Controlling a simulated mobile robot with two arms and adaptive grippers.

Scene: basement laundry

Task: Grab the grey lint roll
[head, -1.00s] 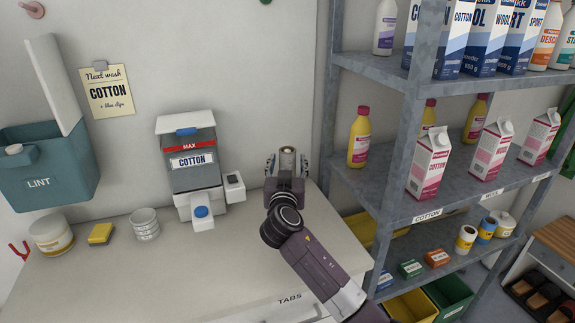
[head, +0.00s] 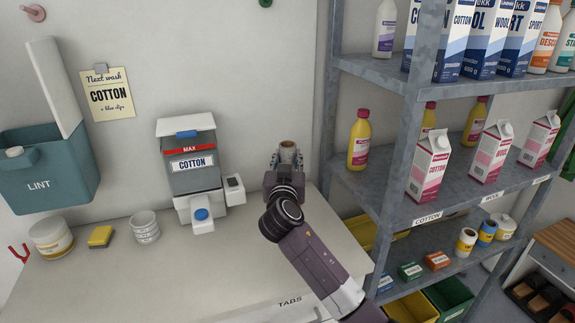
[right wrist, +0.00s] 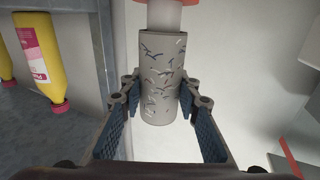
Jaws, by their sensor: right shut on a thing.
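The grey lint roll (right wrist: 161,85) is a short cylinder flecked with dark and light bits, seen in the right wrist view. My right gripper (right wrist: 158,98) is shut on it, with one finger pad at each side. In the head view the right gripper (head: 287,162) is above the back of the counter near the shelf, and the end of the roll (head: 288,146) shows at its tip. A pale neck with an orange-red part (right wrist: 166,14) shows at the roll's far end; I cannot tell whether they are attached. My left gripper is not in view.
A dispenser marked COTTON (head: 193,165) stands left of my right gripper. A metal shelf (head: 392,200) with bottles and cartons stands close on the right. A teal LINT bin (head: 40,187) is on the wall at left. The counter's front middle (head: 190,270) is clear.

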